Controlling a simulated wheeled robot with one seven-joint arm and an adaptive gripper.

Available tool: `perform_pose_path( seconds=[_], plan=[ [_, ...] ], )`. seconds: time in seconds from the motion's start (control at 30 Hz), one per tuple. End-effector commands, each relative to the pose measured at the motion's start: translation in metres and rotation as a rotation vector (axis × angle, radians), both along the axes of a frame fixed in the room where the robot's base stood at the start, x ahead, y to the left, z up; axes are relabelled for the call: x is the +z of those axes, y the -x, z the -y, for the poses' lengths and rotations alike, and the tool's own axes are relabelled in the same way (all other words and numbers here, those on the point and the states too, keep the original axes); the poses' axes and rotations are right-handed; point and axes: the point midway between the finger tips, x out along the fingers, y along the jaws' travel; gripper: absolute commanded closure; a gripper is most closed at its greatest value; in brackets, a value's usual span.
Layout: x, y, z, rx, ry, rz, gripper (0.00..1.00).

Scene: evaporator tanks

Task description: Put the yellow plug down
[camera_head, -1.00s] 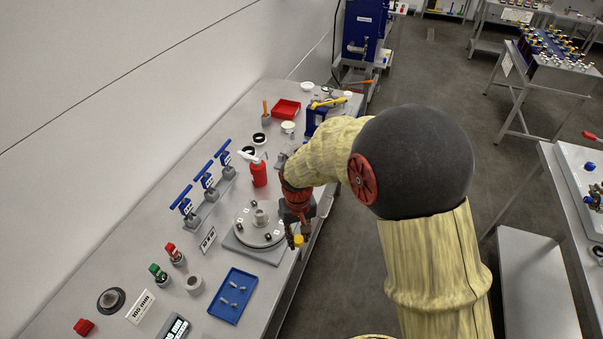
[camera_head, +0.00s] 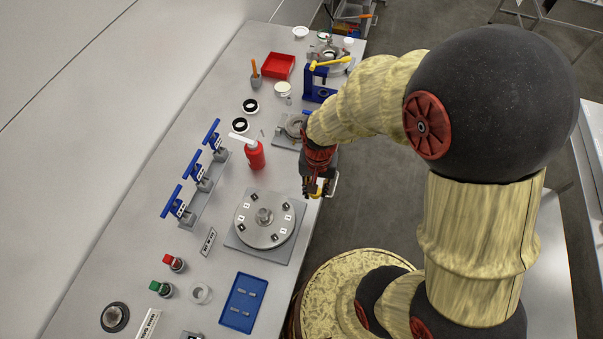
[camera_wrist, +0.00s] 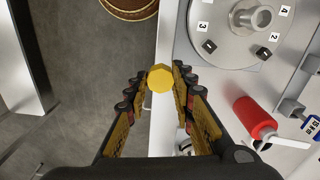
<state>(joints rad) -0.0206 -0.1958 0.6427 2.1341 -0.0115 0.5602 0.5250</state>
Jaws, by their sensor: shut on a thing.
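The yellow plug (camera_wrist: 160,78) is between the fingertips of my gripper (camera_wrist: 160,80) in the wrist view, and the fingers are shut on it. In the head view my gripper (camera_head: 318,188) is at the table's right edge, right of the round numbered flange plate (camera_head: 265,220). Only a little yellow shows at its fingertips there. The wrist view shows grey floor behind the left fingers and the table edge close to the plug. The plug's far side is hidden.
A red bottle (camera_head: 255,155), blue-handled valves (camera_head: 196,177), a blue tray (camera_head: 242,302) with small metal parts, a red tray (camera_head: 278,66) and a blue stand with a yellow handle (camera_head: 320,80) are on the table (camera_head: 112,245). Bare tabletop lies between the bottle and the flange plate.

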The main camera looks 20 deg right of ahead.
Motion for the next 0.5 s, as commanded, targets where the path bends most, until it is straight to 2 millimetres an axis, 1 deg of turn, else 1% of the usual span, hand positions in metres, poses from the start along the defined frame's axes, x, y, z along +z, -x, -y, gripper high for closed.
perform_pose_path(
  seconds=[0.07, 0.17, 0.27, 0.5],
  plan=[
    [0.000, -0.001, 0.000, -0.013, 0.000, 0.000, 1.00],
    [-0.004, -0.009, 0.000, -0.022, 0.000, -0.001, 1.00],
    [-0.012, -0.025, 0.001, -0.023, 0.001, -0.003, 1.00],
    [-0.033, -0.073, 0.003, -0.022, 0.001, -0.003, 1.00]
  ],
)
